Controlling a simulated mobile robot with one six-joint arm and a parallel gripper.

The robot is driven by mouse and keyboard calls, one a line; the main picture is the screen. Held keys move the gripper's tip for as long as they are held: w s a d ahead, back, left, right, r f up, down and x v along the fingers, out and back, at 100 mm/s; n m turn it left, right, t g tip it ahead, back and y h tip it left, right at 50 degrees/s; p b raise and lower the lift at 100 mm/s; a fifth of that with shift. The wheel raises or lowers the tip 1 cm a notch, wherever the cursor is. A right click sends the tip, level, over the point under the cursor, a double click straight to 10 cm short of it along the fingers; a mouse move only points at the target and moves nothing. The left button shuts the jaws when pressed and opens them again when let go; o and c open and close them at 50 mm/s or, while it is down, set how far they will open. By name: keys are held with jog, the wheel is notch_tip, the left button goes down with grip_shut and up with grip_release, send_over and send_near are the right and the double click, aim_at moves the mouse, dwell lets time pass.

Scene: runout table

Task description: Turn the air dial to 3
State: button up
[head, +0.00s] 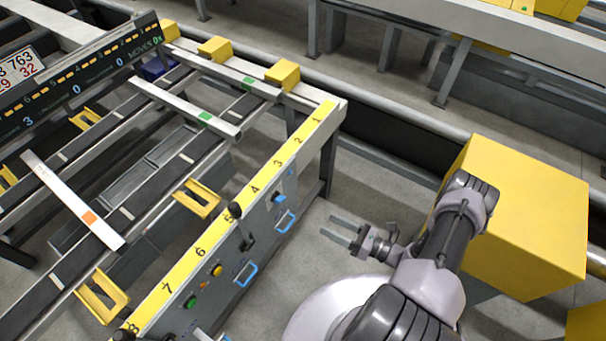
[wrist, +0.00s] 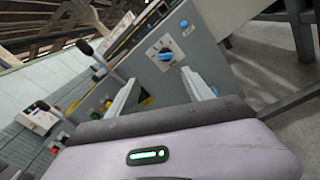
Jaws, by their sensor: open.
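The control panel (head: 262,225) is on the side of the runout table. The air dial (head: 279,197) is a small dark and blue knob on a pale plate, near the panel's upper right end. It also shows in the wrist view (wrist: 165,54), ahead of my fingers and near the middle between them. I cannot read its numbers or its setting. My gripper (head: 328,226) is open and empty, apart from the panel and to the right of the dial. Its two fingers also show in the wrist view (wrist: 160,77), pointing toward the panel.
Blue handles (head: 286,221) stick out below the dial. A black-knobbed lever (head: 241,226), a yellow button (head: 216,270) and a green button (head: 191,301) are further left on the panel. A large yellow box (head: 530,215) stands right, close to my arm. Floor shows between gripper and panel.

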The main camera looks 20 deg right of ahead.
jog(key=f+m+t, duration=0.1)
jog(key=f, duration=0.1)
jog(key=b, duration=0.3)
send_near(283, 201)
jog(key=shift+h, duration=0.4)
jog(key=x, duration=0.7)
jog(key=shift+s+a+r, duration=0.2)
jog(key=shift+r, duration=0.05)
jog(key=shift+w+a+r, duration=0.1)
jog(key=shift+w+a, duration=0.25)
jog(key=shift+w, duration=0.2)
grip_shut()
